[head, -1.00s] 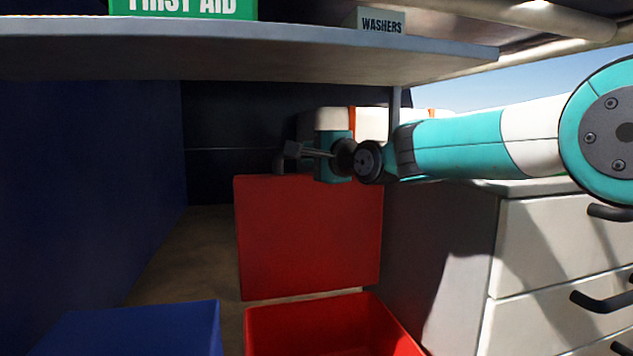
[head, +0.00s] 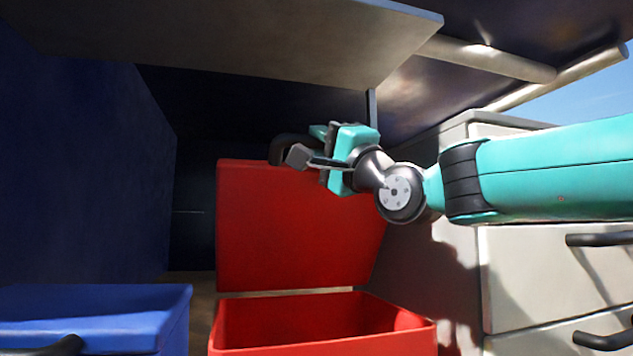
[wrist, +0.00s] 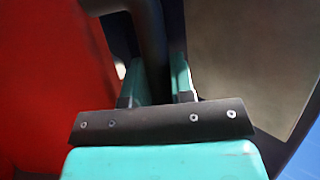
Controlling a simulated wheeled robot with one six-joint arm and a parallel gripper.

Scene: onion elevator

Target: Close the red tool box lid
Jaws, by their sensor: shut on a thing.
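The red tool box (head: 300,320) is open in the lower middle of the head view, its inside facing up. Its red lid (head: 290,225) stands raised at the back of the box. A dark handle (head: 283,148) is on the lid's upper edge, partly hidden by my gripper (head: 312,150). In the wrist view, the dark handle (wrist: 150,35) runs between the two fingers of my gripper (wrist: 158,82), which is shut on it. The red lid fills the left of that view (wrist: 45,80).
A blue box (head: 100,310) with a dark handle is at the lower left. A white drawer cabinet (head: 550,275) with dark handles stands at the right. A grey shelf (head: 250,45) hangs above the lid. A dark blue wall (head: 80,160) is on the left.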

